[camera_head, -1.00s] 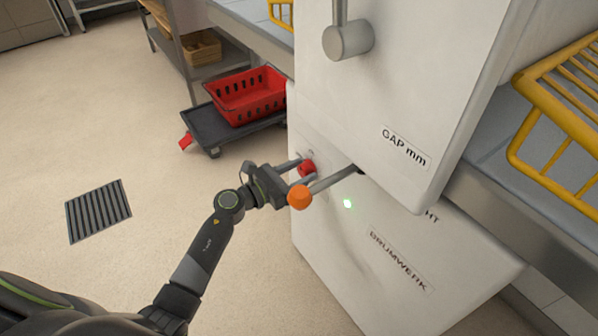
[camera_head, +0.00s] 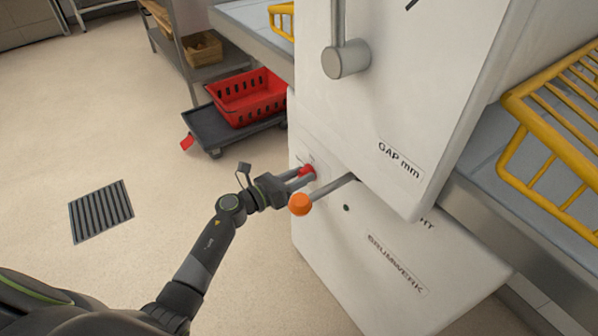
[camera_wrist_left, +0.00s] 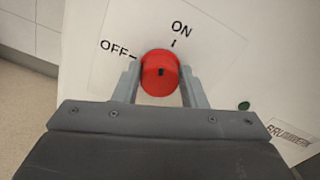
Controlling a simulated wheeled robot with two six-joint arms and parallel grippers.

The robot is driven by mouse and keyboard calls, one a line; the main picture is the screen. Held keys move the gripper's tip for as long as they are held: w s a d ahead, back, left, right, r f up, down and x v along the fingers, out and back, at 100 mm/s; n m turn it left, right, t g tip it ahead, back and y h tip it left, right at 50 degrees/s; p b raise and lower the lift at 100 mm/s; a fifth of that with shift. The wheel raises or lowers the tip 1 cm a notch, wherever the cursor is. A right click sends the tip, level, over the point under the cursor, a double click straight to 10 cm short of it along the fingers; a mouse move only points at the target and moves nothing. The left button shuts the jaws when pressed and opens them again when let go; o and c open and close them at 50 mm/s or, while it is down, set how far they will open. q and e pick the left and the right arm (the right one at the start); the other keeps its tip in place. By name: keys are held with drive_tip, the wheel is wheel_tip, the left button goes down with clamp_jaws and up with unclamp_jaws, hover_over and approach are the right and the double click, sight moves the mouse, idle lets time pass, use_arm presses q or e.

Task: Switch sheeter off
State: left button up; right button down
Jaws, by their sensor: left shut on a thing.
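The sheeter (camera_head: 345,262) is a large white machine in the head view. Its red knob (camera_head: 306,170) is on the front panel. In the left wrist view the knob (camera_wrist_left: 160,74) sits between a label OFF at its left and a label ON above it. I cannot tell which label its dark mark points at. My left gripper (camera_head: 303,177) is shut on the knob, one finger on each side, also in the wrist view (camera_wrist_left: 160,92). The small indicator light (camera_head: 346,208) is dark; it also shows dark green in the wrist view (camera_wrist_left: 243,106). My right gripper is not in view.
An orange-ended lever (camera_head: 300,204) sticks out just below my left gripper. A grey handle (camera_head: 346,60) is higher on the machine. A red basket (camera_head: 250,97) on a dark dolly stands behind. A yellow rack (camera_head: 550,120) is at the right. Floor at the left is open.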

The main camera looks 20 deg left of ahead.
use_arm(q)
drive_tip(key=n+p, duration=0.3)
drive_tip(key=n, duration=0.2)
drive_tip(key=shift+w+r+n, duration=0.1)
drive_tip(key=shift+r+n, duration=0.05)
drive_tip(key=shift+n, duration=0.15)
drive_tip(key=n+p, duration=0.2)
drive_tip(key=n, duration=0.1)
drive_tip(key=n+p, duration=0.2)
drive_tip(key=n, duration=0.1)
drive_tip(key=shift+a+f+n, duration=0.1)
drive_tip(key=shift+f+n, duration=0.1)
drive_tip(key=shift+n, duration=0.1)
drive_tip(key=shift+f+n+p, duration=0.1)
drive_tip(key=shift+n+p, duration=0.3)
drive_tip(key=shift+n, duration=0.5)
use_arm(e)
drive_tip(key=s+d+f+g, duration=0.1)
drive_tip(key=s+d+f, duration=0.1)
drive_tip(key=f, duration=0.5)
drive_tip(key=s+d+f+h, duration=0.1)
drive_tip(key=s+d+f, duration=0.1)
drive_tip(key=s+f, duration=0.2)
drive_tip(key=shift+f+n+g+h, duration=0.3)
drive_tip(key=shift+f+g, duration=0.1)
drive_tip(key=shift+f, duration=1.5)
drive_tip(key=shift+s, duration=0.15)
use_arm(q)
drive_tip(key=o, duration=1)
